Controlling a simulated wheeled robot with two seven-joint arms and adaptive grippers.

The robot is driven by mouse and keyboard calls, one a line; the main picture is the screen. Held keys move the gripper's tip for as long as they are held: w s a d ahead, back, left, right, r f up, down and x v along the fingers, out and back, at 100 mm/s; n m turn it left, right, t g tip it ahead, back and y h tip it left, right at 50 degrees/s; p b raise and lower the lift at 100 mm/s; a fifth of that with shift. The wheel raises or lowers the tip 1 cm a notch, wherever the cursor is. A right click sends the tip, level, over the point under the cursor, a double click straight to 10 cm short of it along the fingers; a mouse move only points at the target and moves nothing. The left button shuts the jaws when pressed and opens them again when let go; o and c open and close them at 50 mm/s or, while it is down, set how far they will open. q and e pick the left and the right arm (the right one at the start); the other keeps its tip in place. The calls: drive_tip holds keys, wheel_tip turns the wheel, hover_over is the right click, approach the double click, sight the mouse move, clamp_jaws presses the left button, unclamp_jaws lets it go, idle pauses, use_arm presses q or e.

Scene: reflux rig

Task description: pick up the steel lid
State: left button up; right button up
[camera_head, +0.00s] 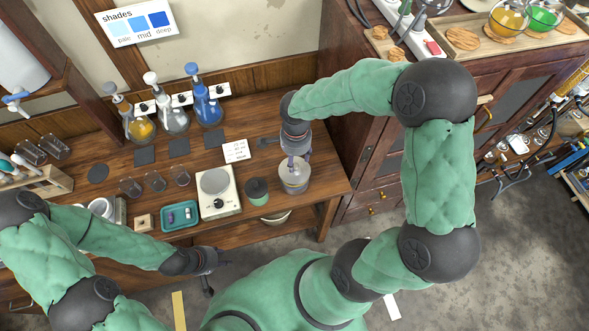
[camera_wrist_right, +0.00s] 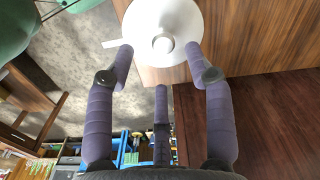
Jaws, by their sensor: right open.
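The steel lid (camera_wrist_right: 180,22) shows in the right wrist view as a pale round disc with a small round knob in its middle. In the head view a round steel vessel (camera_head: 296,184) stands at the right end of the bench under my right gripper (camera_head: 296,158), which hides part of its top. In the right wrist view my right gripper (camera_wrist_right: 162,62) is open, its purple fingers spread on either side of the knob and apart from it. My left gripper (camera_head: 208,268) is off the bench's front edge; its finger opening is unclear.
A dark green cup (camera_head: 257,190) stands just left of the vessel, beside a white scale (camera_head: 219,191). A teal tray (camera_head: 180,215) is farther left. Several flasks (camera_head: 207,108) stand at the back. A white note card (camera_head: 235,151) lies behind the cup.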

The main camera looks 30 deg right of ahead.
sight(295, 166)
drive_tip(key=shift+w+f, duration=0.2)
drive_tip(key=shift+f, duration=2.15)
clamp_jaws()
